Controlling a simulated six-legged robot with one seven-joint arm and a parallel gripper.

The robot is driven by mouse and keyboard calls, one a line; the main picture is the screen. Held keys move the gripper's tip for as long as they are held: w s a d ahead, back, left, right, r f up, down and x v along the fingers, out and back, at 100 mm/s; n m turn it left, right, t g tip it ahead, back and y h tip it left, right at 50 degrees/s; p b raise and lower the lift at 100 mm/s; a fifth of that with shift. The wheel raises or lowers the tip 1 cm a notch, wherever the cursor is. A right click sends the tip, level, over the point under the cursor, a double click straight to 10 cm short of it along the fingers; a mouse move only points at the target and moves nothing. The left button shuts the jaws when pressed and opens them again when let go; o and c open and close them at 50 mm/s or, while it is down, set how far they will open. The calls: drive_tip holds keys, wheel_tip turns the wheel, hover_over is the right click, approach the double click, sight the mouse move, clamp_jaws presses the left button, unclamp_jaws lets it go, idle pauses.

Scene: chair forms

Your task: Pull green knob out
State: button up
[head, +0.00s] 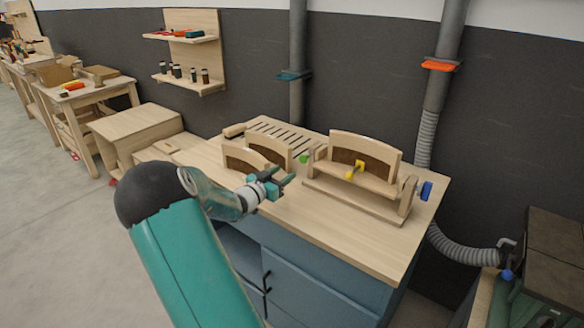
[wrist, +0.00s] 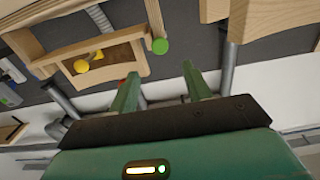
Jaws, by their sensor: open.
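The green knob (head: 304,158) sits at the left end of a wooden chair-form fixture (head: 352,180) on the workbench. In the wrist view the green knob (wrist: 160,46) is a round green end on a short stem, above and between my fingers in the picture. My gripper (head: 285,178) is over the bench, to the left of the fixture and in front of the knob. In the wrist view my gripper (wrist: 192,82) has its two green fingers apart with nothing between them. The fingers do not touch the knob.
Curved wooden forms (head: 258,152) stand behind my gripper. The bench top (head: 310,222) in front of the fixture is clear. Grey pipes (head: 297,60) rise behind.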

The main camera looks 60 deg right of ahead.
drive_tip(key=a, duration=0.5)
drive_tip(key=shift+w, duration=0.35)
drive_tip(key=shift+w, duration=0.1)
